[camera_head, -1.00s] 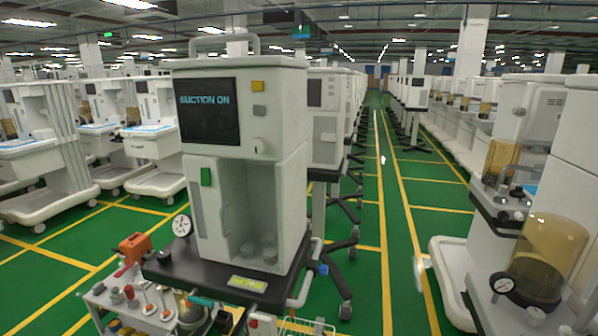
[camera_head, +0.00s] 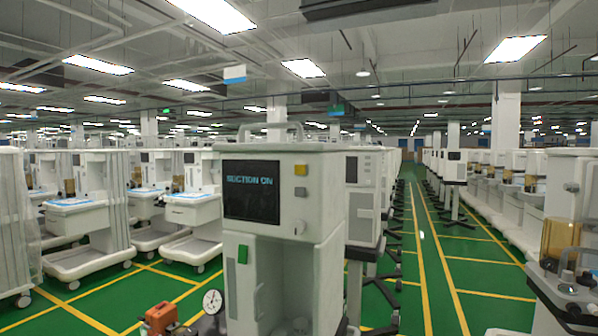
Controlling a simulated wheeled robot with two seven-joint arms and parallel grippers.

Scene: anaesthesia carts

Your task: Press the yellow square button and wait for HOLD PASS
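The yellow square button (camera_head: 300,170) is on the upper front panel of the nearest white anaesthesia cart (camera_head: 325,230), right of its dark screen (camera_head: 251,191). The screen shows blue text that looks like "SUCTION ON". A grey square button (camera_head: 300,191) sits just below the yellow one, and a small round knob (camera_head: 298,227) is lower on the panel. A green block (camera_head: 242,254) is on the front below the screen. Neither of my grippers shows in the view, and nothing touches the button.
A round dial gauge (camera_head: 212,301) and an orange item (camera_head: 160,318) stand low at the cart's left. More white carts line both sides. A clear green aisle with yellow lines (camera_head: 420,260) runs back on the right.

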